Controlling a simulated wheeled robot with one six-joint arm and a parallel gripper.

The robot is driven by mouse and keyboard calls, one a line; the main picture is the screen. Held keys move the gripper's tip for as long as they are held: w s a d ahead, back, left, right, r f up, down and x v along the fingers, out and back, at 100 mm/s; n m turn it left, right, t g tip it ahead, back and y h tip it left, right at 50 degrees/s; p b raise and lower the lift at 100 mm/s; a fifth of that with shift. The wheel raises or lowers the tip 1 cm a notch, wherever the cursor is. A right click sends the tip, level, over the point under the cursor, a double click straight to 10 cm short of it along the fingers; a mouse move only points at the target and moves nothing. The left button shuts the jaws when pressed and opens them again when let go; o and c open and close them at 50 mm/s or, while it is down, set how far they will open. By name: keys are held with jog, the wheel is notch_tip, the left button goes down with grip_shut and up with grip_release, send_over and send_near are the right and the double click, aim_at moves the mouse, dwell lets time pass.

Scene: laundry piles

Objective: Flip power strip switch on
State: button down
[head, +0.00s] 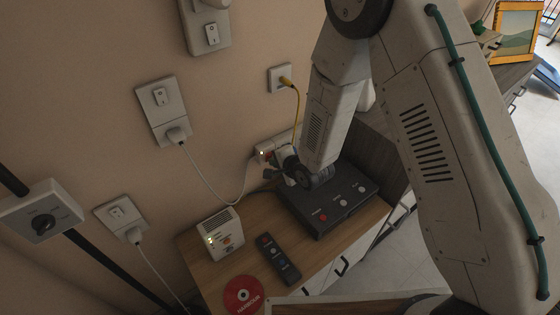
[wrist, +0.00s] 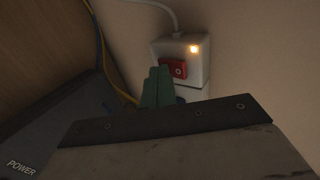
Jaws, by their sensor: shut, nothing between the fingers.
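The power strip (head: 268,150) is a white block on the wall just above the wooden cabinet, partly hidden by my arm in the head view. In the head view my gripper (head: 280,172) is small and dark beside the strip.
A dark box with buttons (head: 328,203) stands close to my gripper on the wooden cabinet (head: 205,272). A white device (head: 221,232), a remote (head: 278,258) and a red disc (head: 243,295) lie to its left. A white cable (head: 208,182) and a yellow cable (head: 297,108) run nearby.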

jog(key=shift+r, duration=0.2)
jog(key=shift+r, duration=0.65)
jog(key=shift+d, duration=0.1)
jog(key=f+v, duration=0.1)
jog(key=v, duration=1.2)
jog(key=shift+s+d, duration=0.35)
jog(key=shift+s, duration=0.15)
jog(key=shift+w+f, duration=0.1)
